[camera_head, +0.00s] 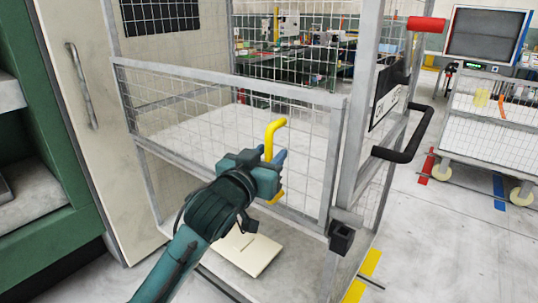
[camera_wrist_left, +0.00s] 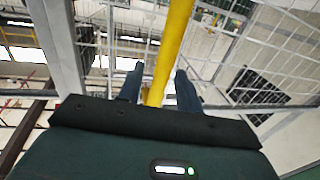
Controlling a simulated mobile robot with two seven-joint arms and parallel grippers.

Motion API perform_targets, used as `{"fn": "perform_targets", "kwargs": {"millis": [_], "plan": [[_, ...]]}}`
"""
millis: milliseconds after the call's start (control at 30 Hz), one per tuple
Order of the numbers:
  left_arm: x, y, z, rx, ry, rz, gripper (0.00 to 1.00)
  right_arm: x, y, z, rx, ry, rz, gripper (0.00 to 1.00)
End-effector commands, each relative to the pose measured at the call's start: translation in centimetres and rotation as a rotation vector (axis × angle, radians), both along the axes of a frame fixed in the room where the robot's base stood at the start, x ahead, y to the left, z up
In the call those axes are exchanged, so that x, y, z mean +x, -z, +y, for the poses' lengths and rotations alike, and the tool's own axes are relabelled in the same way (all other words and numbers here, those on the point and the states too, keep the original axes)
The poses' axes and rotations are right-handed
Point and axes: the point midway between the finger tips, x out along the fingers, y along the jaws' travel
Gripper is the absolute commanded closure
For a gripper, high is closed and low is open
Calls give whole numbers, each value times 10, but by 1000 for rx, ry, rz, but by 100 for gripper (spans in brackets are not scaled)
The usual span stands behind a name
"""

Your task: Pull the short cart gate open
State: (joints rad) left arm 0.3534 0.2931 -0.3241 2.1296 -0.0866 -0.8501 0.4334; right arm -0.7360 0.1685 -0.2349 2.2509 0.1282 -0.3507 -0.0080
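The short cart gate (camera_head: 195,78) is a low grey frame with wire mesh across the front of the cage cart. Its right end is at the cart's right post, and it looks closed. A yellow bar handle (camera_head: 270,141) is on the gate. My left gripper (camera_head: 277,167) is at the handle. In the left wrist view the yellow handle (camera_wrist_left: 174,45) passes between the two fingers of my left gripper (camera_wrist_left: 159,78), with gaps visible beside it, so the gripper looks open around it. My right gripper is not in view.
The cage cart has a tall right post (camera_head: 362,100) with a black push handle (camera_head: 408,150). A pale panel with a grey handle (camera_head: 82,85) stands at left. A cart with a monitor (camera_head: 487,36) is at right. The floor between the carts is clear.

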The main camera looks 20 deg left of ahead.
Motion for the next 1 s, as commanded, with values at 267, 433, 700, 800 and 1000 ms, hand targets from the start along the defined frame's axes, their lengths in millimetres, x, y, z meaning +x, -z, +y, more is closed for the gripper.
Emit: {"fn": "perform_targets", "kwargs": {"millis": [267,433,700,800,1000], "plan": [[5,0,-1,-1,1,0,65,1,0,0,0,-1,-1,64],[5,0,-1,-1,1,0,72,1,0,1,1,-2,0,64],[4,0,-1,-1,0,0,94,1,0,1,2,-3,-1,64],[4,0,-1,-1,0,0,100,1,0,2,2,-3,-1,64],[4,0,-1,-1,0,0,100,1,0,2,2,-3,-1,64]]}}
